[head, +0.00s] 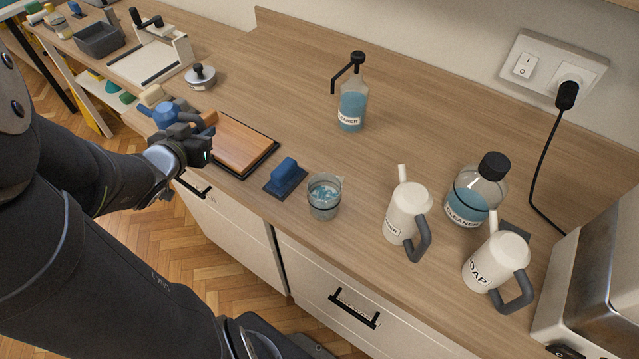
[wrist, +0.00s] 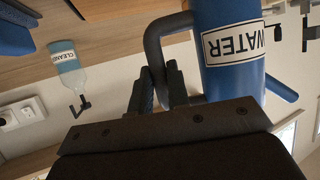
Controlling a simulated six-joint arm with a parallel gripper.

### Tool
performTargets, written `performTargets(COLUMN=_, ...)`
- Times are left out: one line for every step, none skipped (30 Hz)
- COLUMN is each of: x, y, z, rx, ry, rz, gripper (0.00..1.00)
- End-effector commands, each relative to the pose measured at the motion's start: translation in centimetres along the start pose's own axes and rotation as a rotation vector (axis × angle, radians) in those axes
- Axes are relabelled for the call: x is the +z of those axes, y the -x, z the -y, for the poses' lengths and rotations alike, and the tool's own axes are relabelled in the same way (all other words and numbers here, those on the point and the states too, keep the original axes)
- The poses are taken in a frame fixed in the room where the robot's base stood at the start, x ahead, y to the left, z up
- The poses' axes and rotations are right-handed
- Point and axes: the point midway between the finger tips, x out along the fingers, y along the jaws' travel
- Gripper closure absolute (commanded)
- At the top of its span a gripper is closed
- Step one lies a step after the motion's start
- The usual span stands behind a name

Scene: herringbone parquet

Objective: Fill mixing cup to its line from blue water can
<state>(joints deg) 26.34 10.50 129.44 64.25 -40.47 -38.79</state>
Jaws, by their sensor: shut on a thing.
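The blue water can (wrist: 235,50) with its white WATER label fills the upper right of the wrist view. My gripper (wrist: 160,88) is shut on its dark grey handle (wrist: 155,42). In the head view, my gripper (head: 192,142) is at the left, over the counter's front edge, and partly hides the blue can (head: 163,114). I cannot tell how far the can is tilted. A clear mixing cup (head: 324,198) stands upright near the counter's front edge, well right of my gripper. Some bluish content shows inside; its exact level and line are unclear.
A blue sponge-like block (head: 286,176) and a wooden board (head: 238,143) lie between my gripper and the cup. A cleaner pump bottle (head: 352,108) stands behind. White cans (head: 407,212) (head: 495,262) and a cleaner flask (head: 474,195) stand right of the cup.

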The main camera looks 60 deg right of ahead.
Motion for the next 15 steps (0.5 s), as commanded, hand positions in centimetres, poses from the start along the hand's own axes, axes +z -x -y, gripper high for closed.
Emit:
performTargets(x=-1.0, y=0.3, z=-1.9, rx=0.053, ry=-0.03, rz=-0.006, gripper=1.0)
performTargets(x=-1.4, y=0.5, z=-3.0, rx=0.088, ry=-0.046, rz=-0.007, gripper=1.0)
performTargets(x=-2.0, y=0.8, z=-4.7, rx=0.136, ry=-0.067, rz=-0.007, gripper=1.0)
performTargets(x=-2.3, y=1.1, z=-5.9, rx=0.174, ry=-0.084, rz=-0.007, gripper=1.0)
performTargets(x=-2.7, y=1.5, z=-7.3, rx=0.215, ry=-0.102, rz=-0.008, gripper=1.0)
performTargets(x=-3.1, y=2.1, z=-9.2, rx=0.273, ry=-0.126, rz=-0.007, gripper=1.0)
performTargets(x=-3.3, y=2.6, z=-10.7, rx=0.318, ry=-0.146, rz=-0.008, gripper=1.0)
performTargets(x=-3.5, y=3.2, z=-12.3, rx=0.365, ry=-0.166, rz=-0.008, gripper=1.0)
performTargets(x=-3.6, y=4.1, z=-14.3, rx=0.428, ry=-0.194, rz=-0.008, gripper=1.0)
performTargets(x=-3.7, y=4.8, z=-15.8, rx=0.477, ry=-0.214, rz=-0.008, gripper=1.0)
performTargets(x=-3.6, y=5.6, z=-17.4, rx=0.526, ry=-0.236, rz=-0.008, gripper=1.0)
performTargets(x=-3.4, y=6.8, z=-19.4, rx=0.595, ry=-0.265, rz=-0.008, gripper=1.0)
performTargets(x=-3.2, y=7.8, z=-20.9, rx=0.645, ry=-0.287, rz=-0.008, gripper=1.0)
performTargets(x=-2.9, y=8.7, z=-22.3, rx=0.694, ry=-0.309, rz=-0.008, gripper=1.0)
performTargets(x=-2.4, y=10.1, z=-24.0, rx=0.758, ry=-0.336, rz=-0.007, gripper=1.0)
